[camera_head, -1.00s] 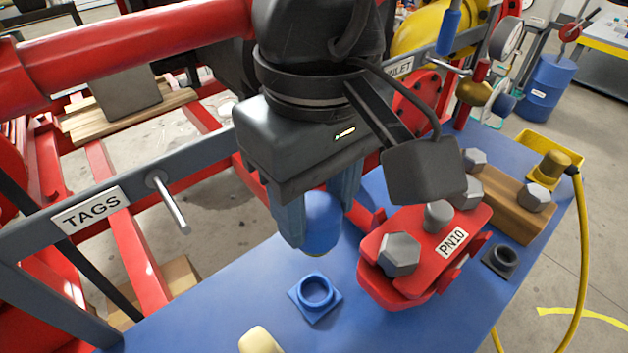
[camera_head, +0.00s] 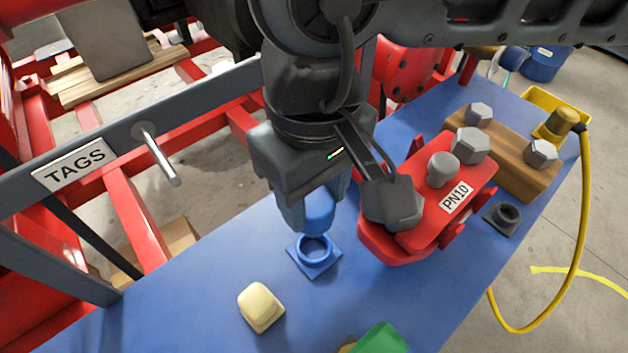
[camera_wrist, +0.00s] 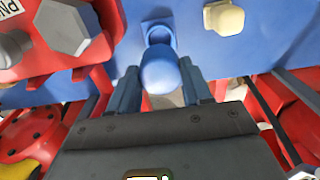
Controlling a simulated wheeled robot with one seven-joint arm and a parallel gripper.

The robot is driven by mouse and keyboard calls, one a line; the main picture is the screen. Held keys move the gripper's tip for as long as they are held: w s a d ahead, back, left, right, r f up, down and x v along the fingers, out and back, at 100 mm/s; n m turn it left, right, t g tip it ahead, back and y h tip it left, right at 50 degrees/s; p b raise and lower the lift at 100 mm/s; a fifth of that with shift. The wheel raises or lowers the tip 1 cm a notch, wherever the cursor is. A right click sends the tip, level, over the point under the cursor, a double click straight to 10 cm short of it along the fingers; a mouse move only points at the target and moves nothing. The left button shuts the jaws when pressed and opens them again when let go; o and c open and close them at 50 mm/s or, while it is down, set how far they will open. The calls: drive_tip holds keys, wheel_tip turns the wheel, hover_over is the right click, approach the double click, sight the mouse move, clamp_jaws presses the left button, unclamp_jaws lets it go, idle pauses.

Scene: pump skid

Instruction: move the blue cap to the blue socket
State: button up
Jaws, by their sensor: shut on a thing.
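The blue cap (camera_head: 319,214) is held between the fingers of my gripper (camera_head: 308,222). In the wrist view the cap (camera_wrist: 160,70) sits between the two fingers of my gripper (camera_wrist: 160,88). The blue socket (camera_head: 314,254), a raised ring on a square base, is fixed on the blue table top. The cap is just above and slightly behind the socket in the head view, apart from it as far as I can see. In the wrist view the socket (camera_wrist: 158,30) shows partly behind the cap.
A red PN10 block (camera_head: 430,215) with grey bolts stands close right of my gripper. A cream cap (camera_head: 261,306) and a green object (camera_head: 378,338) lie nearer. A black socket (camera_head: 503,217) is at the right. The table's left front is clear.

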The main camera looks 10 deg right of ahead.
drive_tip(key=shift+f+b, duration=0.65)
drive_tip(key=shift+f, duration=1.65)
drive_tip(key=shift+r, duration=0.1)
drive_tip(key=shift+b, duration=1.2)
drive_tip(key=shift+f+b, duration=1.8)
drive_tip(key=shift+b, duration=0.6)
drive_tip(key=o, duration=1.2)
drive_tip(key=shift+o, duration=0.2)
drive_tip(key=shift+r, duration=0.1)
drive_tip(key=shift+r, duration=3.85)
drive_tip(key=shift+s, duration=0.1)
